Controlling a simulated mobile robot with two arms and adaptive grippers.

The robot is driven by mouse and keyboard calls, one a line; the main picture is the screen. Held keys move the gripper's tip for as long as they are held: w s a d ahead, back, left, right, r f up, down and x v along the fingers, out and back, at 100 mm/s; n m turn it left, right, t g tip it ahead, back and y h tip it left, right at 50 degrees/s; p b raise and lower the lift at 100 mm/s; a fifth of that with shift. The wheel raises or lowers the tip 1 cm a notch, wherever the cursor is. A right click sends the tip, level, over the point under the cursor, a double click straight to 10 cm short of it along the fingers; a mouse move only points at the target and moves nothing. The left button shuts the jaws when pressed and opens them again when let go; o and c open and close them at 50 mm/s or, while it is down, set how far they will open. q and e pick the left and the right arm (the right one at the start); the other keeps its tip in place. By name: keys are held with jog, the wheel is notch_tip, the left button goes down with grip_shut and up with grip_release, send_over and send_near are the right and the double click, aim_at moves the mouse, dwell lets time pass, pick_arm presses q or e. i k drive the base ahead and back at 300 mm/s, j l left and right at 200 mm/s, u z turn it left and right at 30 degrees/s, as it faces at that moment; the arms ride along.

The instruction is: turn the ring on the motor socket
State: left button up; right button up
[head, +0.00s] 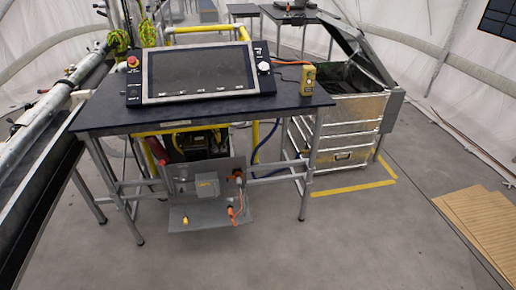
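A grey panel (165,200) sits low under the front of the dark table. A grey box (207,185) is fixed on its middle. An orange and grey connector (238,178) is at the panel's right edge. A second orange connector (231,210) with an orange cable is below it. A small yellow part (185,219) is at the lower left of the panel. I cannot tell which of these is the motor socket, and its ring is too small to make out. Neither of my grippers is in view.
The table (290,100) carries a control console (200,72) and a yellow handheld box (308,80). An open metal drawer crate (345,140) stands to the right inside yellow floor tape. Pipes and rails line the left. The floor (300,240) in front is clear.

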aim_at(234, 178)
jog(key=i+l, duration=0.1)
jog(key=i, duration=0.4)
jog(key=i+l+u, duration=0.1)
jog(key=i, duration=0.35)
jog(key=i+l, duration=0.2)
jog(key=i, duration=0.3)
jog(key=i+l+u, duration=0.1)
jog(key=i, duration=0.35)
jog(key=u, duration=0.4)
jog(key=i+l, duration=0.05)
jog(key=l, duration=0.05)
